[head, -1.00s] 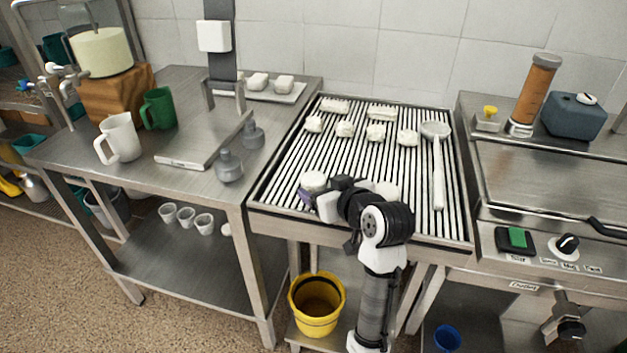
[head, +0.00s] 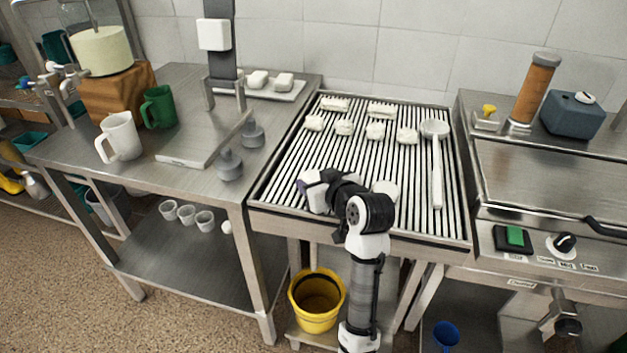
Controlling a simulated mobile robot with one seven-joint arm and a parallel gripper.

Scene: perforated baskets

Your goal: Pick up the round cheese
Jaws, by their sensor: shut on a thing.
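A round white cheese (head: 311,177) is at the front left of the slatted draining rack (head: 284,178). Another rounded white cheese (head: 386,189) sits to the right, partly behind my arm.
Several white cheese pieces (head: 376,131) lie in rows at the back of the rack. A long-handled white ladle (head: 437,165) lies at its right. Grey weights (head: 230,165) and a metal tray (head: 190,158) are on the left table. A yellow bucket (head: 317,312) stands below.

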